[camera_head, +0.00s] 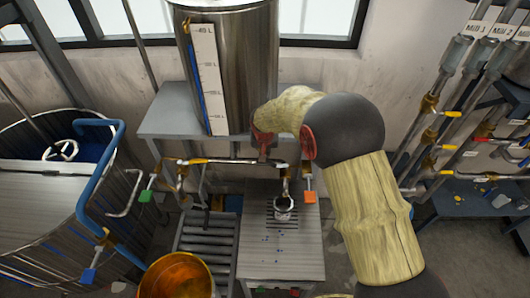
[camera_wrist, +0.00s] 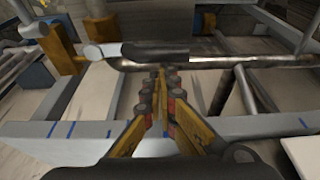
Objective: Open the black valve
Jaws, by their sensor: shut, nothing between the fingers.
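The black valve handle (camera_wrist: 155,50) shows in the wrist view as a dark flat lever lying along a horizontal metal pipe (camera_wrist: 215,62). My gripper (camera_wrist: 160,72) is shut and empty, its yellow fingers together with dark and red pads. The fingertips point at the pipe, just below the black handle in the picture; I cannot tell whether they touch it. In the head view my gripper (camera_head: 264,150) is at the pipe below the steel tank (camera_head: 245,60), and I cannot make out the black handle there.
A green handle (camera_head: 145,196) and an orange-red handle (camera_head: 309,196) hang on the pipework. A small cup (camera_head: 283,208) stands on the bench (camera_head: 280,250). An orange bucket (camera_head: 177,278) is front left. Mill pipework (camera_head: 450,110) fills the right side.

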